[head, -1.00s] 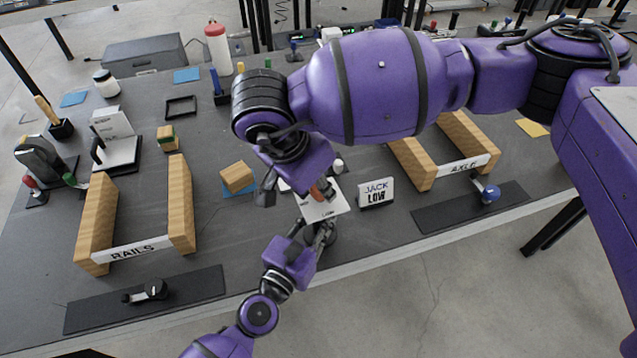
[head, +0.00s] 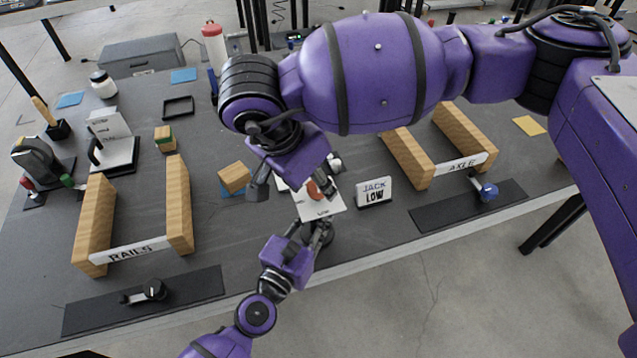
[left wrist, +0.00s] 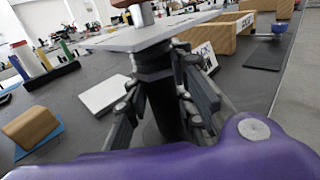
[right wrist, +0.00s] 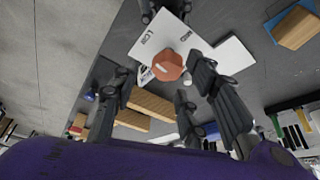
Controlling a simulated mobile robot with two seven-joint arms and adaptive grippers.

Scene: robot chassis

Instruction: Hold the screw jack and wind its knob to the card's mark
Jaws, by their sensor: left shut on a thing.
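The screw jack has a dark upright body (left wrist: 162,92), a white plate (head: 322,208) and an orange-brown knob (right wrist: 168,67) on top. LOW and MED are printed on the plate in the right wrist view. My left gripper (head: 308,230) is shut on the jack's body below the plate; its fingers flank the body in the left wrist view. My right gripper (head: 294,193) is above the jack, its fingers spread, with the knob between and beyond them in the right wrist view. It is open and appears clear of the knob. The card (head: 374,192) reads JACK LOW.
A wooden block (head: 234,178) on a blue patch lies left of the jack. The RAILS stand (head: 180,205) is farther left, and the AXLE stand (head: 407,160) is to the right. Dark strips with handles (head: 190,295) lie along the front.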

